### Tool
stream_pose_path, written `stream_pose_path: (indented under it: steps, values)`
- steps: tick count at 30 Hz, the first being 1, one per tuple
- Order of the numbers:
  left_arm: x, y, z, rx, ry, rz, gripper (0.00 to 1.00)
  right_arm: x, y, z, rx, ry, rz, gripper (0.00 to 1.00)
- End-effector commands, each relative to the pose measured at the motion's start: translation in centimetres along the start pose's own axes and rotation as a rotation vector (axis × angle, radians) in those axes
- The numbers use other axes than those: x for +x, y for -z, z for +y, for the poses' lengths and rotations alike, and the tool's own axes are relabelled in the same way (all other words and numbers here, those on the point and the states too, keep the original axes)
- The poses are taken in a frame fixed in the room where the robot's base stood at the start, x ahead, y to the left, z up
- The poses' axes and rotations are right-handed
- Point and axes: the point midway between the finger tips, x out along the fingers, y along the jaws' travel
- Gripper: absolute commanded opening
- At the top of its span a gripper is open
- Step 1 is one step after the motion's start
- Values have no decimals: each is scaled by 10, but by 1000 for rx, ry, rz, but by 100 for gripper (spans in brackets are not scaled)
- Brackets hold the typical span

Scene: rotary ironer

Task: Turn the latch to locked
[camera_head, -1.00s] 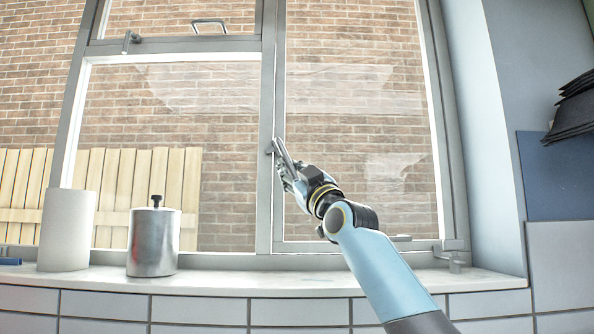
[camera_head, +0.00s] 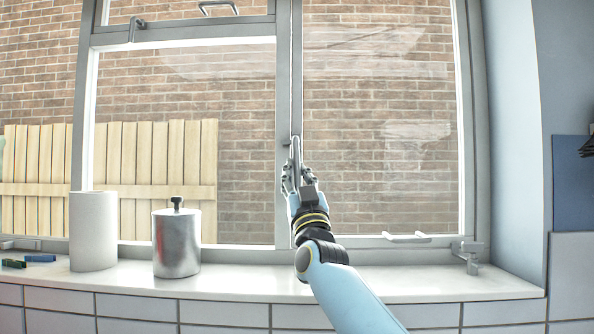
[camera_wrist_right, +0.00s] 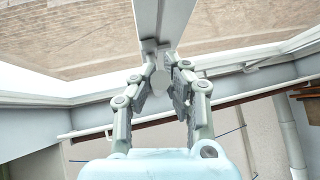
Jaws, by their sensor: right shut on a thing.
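The latch (camera_head: 296,150) is a slim grey handle on the central upright of the window frame. It stands roughly along that upright, its upper end showing above my fingers. My right gripper (camera_head: 297,176) is at the latch's lower part, shut on it. In the right wrist view, the fingers of my right gripper (camera_wrist_right: 163,88) stand on both sides of the latch's pale end (camera_wrist_right: 159,78). The fingers hide part of the handle. My left gripper is not in view.
A metal canister (camera_head: 176,243) with a black knob and a white paper roll (camera_head: 93,231) stand on the sill (camera_head: 400,286), left of my arm. Another window handle (camera_head: 406,237) sits low on the right pane's frame. A stay (camera_head: 467,254) is at the right corner.

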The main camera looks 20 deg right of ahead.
Motion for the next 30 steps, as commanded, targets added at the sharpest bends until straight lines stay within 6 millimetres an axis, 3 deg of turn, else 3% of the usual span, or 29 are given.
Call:
stream_pose_path:
  steps: [14, 15, 21, 30]
  values:
    - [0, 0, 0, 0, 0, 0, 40, 0, 0, 1, 9, -9, 4, 0]
    - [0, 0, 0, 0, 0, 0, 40, 0, 0, 1, 9, -9, 4, 13]
    - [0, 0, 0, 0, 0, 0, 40, 0, 0, 0, 7, -7, 2, 37]
    - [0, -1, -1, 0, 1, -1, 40, -5, -1, 0, 6, -6, -1, 37]
